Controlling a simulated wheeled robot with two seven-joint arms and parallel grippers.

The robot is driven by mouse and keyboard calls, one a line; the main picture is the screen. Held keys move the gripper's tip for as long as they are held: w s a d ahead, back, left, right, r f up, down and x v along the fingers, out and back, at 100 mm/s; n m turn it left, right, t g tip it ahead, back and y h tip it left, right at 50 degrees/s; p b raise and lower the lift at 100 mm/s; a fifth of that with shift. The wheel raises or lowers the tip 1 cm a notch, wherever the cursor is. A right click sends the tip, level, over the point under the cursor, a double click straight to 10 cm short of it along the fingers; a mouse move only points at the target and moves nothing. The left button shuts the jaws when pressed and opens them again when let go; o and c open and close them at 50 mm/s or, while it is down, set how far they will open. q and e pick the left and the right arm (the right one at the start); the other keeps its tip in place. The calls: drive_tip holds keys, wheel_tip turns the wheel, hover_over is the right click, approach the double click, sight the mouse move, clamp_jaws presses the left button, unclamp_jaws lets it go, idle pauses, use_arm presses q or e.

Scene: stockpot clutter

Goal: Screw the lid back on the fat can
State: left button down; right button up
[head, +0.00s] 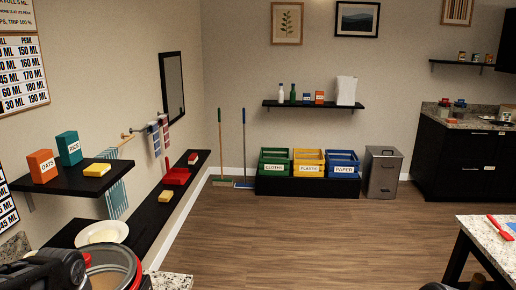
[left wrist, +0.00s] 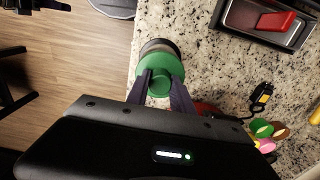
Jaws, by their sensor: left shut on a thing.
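In the left wrist view a round green lid (left wrist: 159,83) with a raised middle lies between the two dark fingers of my left gripper (left wrist: 161,82), which is shut on it. The fat can (left wrist: 159,46) shows as a dark, greyish rounded edge just beyond the lid, near the counter's edge. The lid covers most of the can, and I cannot tell whether the lid is seated on it or just above it. In the head view the can and lid are not visible. My right gripper is not clearly in view.
In the head view a large pot (head: 108,268) stands at lower left. Wooden floor lies beyond the counter edge.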

idle(0.3)
use_arm(q)
drive_tip(key=m, duration=0.4)
drive_tip(key=shift+m+p, duration=0.3)
drive_tip(key=shift+m, duration=0.4)
drive_tip(key=c, duration=1)
unclamp_jaws()
drive_tip(key=shift+c, duration=0.2)
